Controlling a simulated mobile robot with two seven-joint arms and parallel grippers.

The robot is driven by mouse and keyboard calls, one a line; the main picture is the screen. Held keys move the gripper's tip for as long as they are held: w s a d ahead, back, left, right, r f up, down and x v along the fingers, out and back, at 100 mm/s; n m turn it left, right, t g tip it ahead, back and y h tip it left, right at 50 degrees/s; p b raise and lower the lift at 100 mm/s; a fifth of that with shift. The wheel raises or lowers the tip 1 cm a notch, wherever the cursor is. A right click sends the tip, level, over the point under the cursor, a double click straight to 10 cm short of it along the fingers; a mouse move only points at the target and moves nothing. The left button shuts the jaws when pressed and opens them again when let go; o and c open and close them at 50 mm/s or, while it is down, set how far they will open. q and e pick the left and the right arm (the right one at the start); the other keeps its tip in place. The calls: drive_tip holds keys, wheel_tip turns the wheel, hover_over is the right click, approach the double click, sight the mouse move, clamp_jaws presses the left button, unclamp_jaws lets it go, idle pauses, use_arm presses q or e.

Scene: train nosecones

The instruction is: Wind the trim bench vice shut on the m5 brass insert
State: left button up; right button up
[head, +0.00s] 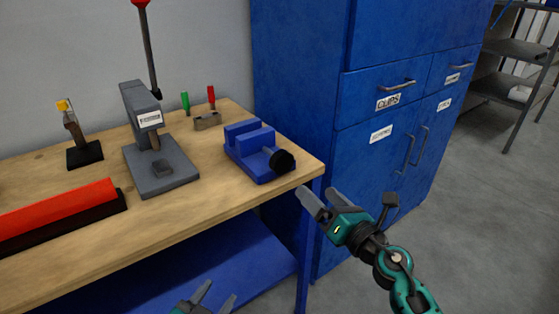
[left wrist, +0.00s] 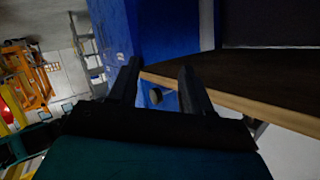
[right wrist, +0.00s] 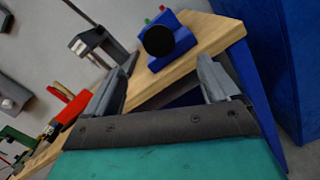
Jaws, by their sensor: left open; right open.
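The blue bench vice (head: 250,152) sits near the right end of the wooden bench, its black round knob (head: 282,161) facing the front right. In the right wrist view the vice (right wrist: 180,62) shows with its knob (right wrist: 158,41) ahead of the fingers. My right gripper (head: 322,200) is open and empty, off the bench corner, below and to the right of the knob, not touching it. My left gripper (head: 209,299) is open and empty, low in front of the bench. I cannot make out a brass insert in the vice.
A grey arbor press (head: 150,150) with a red-tipped lever stands left of the vice. A small block with green and red tools (head: 207,121) is behind. A red bar (head: 60,208) lies at the bench front. Blue cabinets (head: 385,130) stand right of the bench.

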sight(285, 164)
drive_tip(key=w+a+n+b, duration=0.1)
drive_tip(key=w+a, duration=0.1)
drive_tip(key=w, duration=0.1)
drive_tip(key=w+a+n+g+b, duration=0.1)
drive_tip(key=w+a+n, duration=0.1)
drive_tip(key=w+a, duration=0.1)
drive_tip(key=w+a+n+b, duration=0.1)
drive_tip(key=w+a+n, duration=0.1)
drive_tip(key=w, duration=0.3)
drive_tip(key=shift+w+a+r+y, duration=0.25)
drive_tip(key=shift+a+r+y, duration=0.1)
drive_tip(key=shift+a, duration=0.15)
drive_tip(key=shift+b+x, duration=0.5)
drive_tip(key=shift+x, duration=0.3)
use_arm(q)
drive_tip(key=s+a+f+n+g+y, duration=0.1)
drive_tip(key=s+a+f+n+g, duration=0.1)
drive_tip(key=s+f, duration=0.6)
drive_tip(key=shift+a+f+n+g+y, duration=0.35)
drive_tip(key=shift+a+n, duration=0.55)
drive_tip(key=shift+n, duration=0.3)
use_arm(e)
drive_tip(key=shift+c, duration=0.3)
drive_tip(key=c, duration=0.9)
